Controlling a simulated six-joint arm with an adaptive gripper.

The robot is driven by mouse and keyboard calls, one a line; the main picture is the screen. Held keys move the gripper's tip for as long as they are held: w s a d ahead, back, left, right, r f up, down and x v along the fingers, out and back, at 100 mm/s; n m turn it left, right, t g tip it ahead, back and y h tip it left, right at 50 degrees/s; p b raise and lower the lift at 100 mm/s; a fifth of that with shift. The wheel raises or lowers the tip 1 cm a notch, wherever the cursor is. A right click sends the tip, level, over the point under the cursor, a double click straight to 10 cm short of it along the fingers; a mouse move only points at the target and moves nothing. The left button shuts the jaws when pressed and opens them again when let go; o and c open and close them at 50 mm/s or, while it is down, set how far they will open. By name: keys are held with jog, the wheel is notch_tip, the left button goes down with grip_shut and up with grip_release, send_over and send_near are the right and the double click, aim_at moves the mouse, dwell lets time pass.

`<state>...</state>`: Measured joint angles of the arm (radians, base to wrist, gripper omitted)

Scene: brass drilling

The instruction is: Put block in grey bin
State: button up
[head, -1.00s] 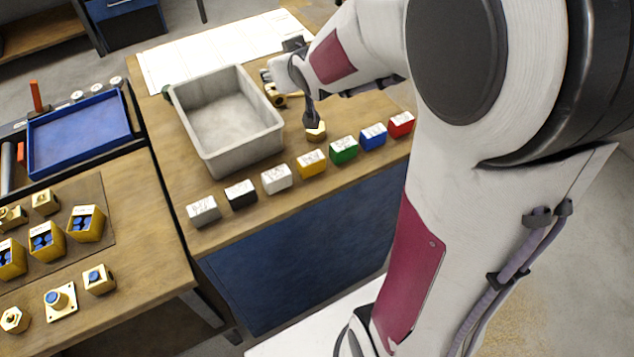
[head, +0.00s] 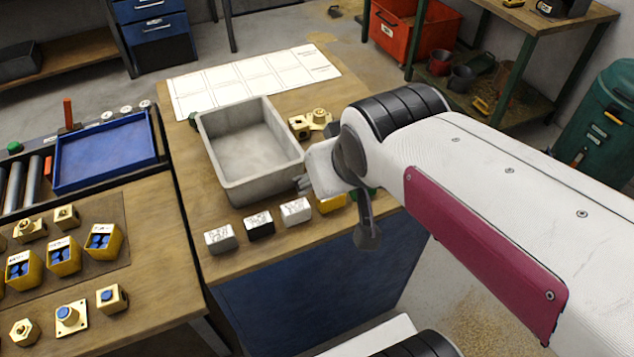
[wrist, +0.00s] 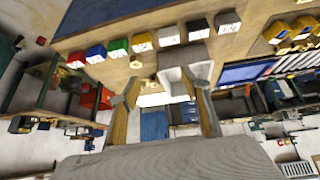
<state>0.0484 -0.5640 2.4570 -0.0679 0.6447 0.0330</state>
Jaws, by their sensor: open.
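The grey bin (head: 232,185) stands open and empty on the wooden bench in the head view; it also shows in the wrist view (wrist: 172,76). My gripper (wrist: 160,88) is open, with nothing between its fingers in the wrist view. In the head view my arm hides most of it. A small brass block (wrist: 136,63) sits on the bench near the yellow labelled block (wrist: 142,43) in the wrist view. In the head view my arm covers this brass block. Which block the task means is not clear from the frames.
A row of labelled blocks lines the bench edge, including grey (head: 221,239), black (head: 260,225) and white (head: 296,212). A brass fixture (head: 311,123) stands beside the bin. A blue tray (head: 107,153) and several yellow and brass parts lie to the left.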

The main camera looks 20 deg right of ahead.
jog(key=s+a+g, duration=0.1)
jog(key=s+a, duration=0.1)
jog(key=s, duration=0.6)
jog(key=shift+a+f+y, duration=0.3)
jog(key=shift+f+y, duration=0.05)
jog(key=shift+y, duration=0.05)
jog(key=shift+o, duration=0.4)
jog(key=w+d+t+h, duration=0.15)
jog(key=w+d, duration=0.45)
jog(key=w, duration=0.6)
jog(key=w+d+f+t, duration=0.1)
jog(key=w+d+f, duration=0.2)
jog(key=w, duration=0.5)
jog(key=w+d+f+t, duration=0.1)
jog(key=w+d+f, duration=0.2)
jog(key=w, duration=0.6)
jog(key=t+y, duration=0.1)
jog(key=y, duration=0.1)
send_near(300, 123)
jog(key=shift+s+a+r+h, duration=0.1)
jog(key=shift+s+r+h, duration=0.15)
jog(key=shift+s+r, duration=0.15)
jog(key=shift+w+f, duration=0.1)
jog(key=shift+f, duration=0.05)
jog(key=shift+x, duration=3.3)
